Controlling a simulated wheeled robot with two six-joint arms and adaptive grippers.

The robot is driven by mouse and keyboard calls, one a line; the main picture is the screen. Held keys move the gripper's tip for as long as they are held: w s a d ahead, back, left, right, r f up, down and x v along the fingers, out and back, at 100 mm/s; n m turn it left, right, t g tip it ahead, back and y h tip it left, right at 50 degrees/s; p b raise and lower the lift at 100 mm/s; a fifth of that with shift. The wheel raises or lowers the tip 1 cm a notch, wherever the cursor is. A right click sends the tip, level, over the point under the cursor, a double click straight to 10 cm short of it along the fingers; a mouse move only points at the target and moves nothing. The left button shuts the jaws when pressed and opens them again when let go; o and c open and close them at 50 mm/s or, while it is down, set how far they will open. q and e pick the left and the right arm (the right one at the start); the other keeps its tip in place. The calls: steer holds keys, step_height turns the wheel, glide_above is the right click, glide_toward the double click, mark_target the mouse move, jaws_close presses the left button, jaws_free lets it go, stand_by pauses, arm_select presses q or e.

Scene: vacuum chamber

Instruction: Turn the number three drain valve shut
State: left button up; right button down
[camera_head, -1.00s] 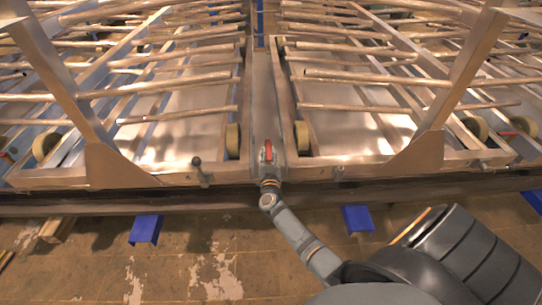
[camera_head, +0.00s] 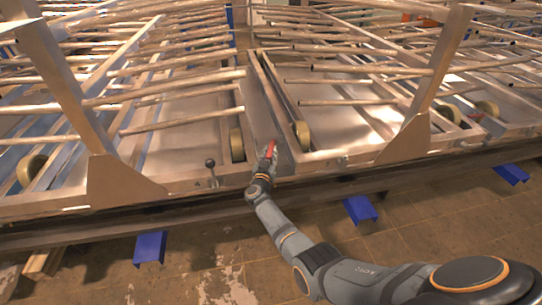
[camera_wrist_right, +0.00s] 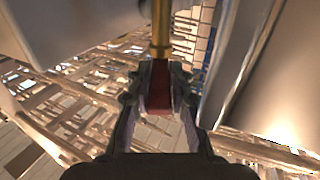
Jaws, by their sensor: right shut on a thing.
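A valve with a red handle (camera_head: 271,148) sits at the front edge of the metal frame, where the two frame halves meet. No number can be read on it. My right gripper (camera_head: 267,160) reaches it from the front and is shut on the red handle. In the right wrist view the red handle (camera_wrist_right: 159,92) lies between the two fingers (camera_wrist_right: 158,100), with a brass stem (camera_wrist_right: 160,35) running up from it. The fingers hide part of the handle, and the valve body is mostly hidden. My left gripper is not in view.
Another red handle (camera_head: 475,116) shows at the right. Slanted metal posts (camera_head: 440,75) rise on both sides. Blue supports (camera_head: 150,247) stand under the frame, with open floor in front.

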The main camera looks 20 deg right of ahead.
steer(key=c, duration=1.2)
jaws_free()
steer(key=v, duration=0.7)
steer(key=shift+s+a, duration=0.2)
steer(key=shift+s, duration=0.05)
